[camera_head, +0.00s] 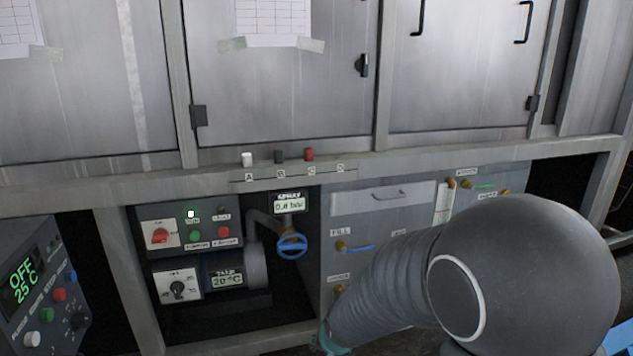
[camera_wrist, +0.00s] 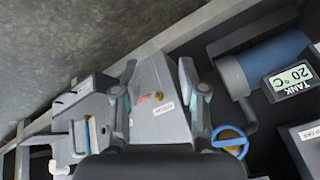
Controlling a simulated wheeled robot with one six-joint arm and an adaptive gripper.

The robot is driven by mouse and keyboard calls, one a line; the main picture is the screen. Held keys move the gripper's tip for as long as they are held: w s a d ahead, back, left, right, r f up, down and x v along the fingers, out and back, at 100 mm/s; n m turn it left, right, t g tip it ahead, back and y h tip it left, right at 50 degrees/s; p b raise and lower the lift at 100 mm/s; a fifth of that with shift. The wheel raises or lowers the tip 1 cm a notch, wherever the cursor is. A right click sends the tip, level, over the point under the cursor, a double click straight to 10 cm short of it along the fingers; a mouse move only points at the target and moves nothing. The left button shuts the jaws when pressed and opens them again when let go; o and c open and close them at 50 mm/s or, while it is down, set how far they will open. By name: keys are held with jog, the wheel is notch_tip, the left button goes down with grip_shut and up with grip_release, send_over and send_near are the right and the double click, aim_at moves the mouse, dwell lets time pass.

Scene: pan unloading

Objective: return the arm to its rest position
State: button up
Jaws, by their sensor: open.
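My arm (camera_head: 400,290) reaches in from the lower right of the head view, and its large rounded joint hides part of the lower cabinet. My gripper (camera_wrist: 158,88) shows in the wrist view with its two fingers spread apart and nothing between them. Behind the fingers is a grey panel (camera_wrist: 155,75) with small fittings. In the head view the gripper's end is mostly cut off at the bottom edge.
Closed steel doors (camera_head: 285,90) stand above a ledge with small buttons (camera_head: 280,157). Below are a control panel (camera_head: 188,233), a blue valve wheel (camera_head: 292,246) and a tank unit (camera_head: 225,277). The blue wheel (camera_wrist: 230,140) is close to the right finger in the wrist picture.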

jog(key=s+d+r+n+h+p, duration=0.1)
jog(key=s+d+r+p, duration=0.3)
jog(key=s+r, duration=0.7)
jog(key=s+d+r+n+p, duration=0.2)
jog(key=s+d+r+p, duration=0.2)
jog(key=s+d+r, duration=0.5)
jog(key=shift+s+d+r+h+p, duration=0.35)
jog(key=shift+s+r, duration=1.1)
jog(key=shift+r, duration=2.9)
